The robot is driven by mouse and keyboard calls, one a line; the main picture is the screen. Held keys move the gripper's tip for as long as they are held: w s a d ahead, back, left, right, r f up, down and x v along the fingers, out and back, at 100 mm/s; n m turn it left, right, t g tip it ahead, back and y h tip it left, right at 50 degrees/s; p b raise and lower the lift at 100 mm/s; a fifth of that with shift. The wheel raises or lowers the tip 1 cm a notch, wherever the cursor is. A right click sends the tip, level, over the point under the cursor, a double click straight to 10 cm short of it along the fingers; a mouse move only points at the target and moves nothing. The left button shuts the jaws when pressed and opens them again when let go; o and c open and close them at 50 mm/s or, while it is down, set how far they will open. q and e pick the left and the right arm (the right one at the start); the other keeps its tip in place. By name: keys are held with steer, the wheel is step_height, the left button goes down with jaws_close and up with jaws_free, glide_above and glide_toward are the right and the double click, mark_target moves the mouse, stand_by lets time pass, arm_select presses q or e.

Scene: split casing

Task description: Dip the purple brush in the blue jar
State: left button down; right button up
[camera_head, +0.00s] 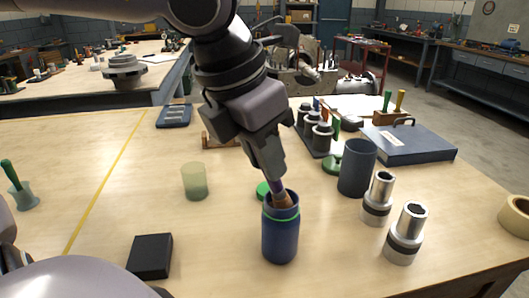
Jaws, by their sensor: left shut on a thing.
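My left gripper (271,172) comes down from the top centre and is shut on the purple brush (278,187). The brush points down, slightly tilted, with its brown bristles at the mouth of the blue jar (280,238). The bristle tips appear to be inside the rim; how deep they reach is hidden by the jar wall. The jar stands upright on the table and has a green band below its rim. Most of the brush handle is hidden by the gripper fingers. My right gripper is not in view.
A dark grey cup (357,168) and two metal sockets (377,199) (406,233) stand to the right. A translucent green cup (194,181) and a black block (150,256) are on the left. Bare table (120,205) lies left of these.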

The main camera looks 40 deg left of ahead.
arm_select(q)
steer(key=shift+f+b, duration=0.15)
steer(key=shift+b, duration=0.2)
stand_by(1.2)
steer(key=shift+r+p, duration=2.35)
steer(key=shift+r, duration=1.3)
steer(key=shift+f, duration=0.1)
step_height(320, 180, down, 7)
steer(key=b, duration=0.4)
steer(key=shift+b, duration=0.4)
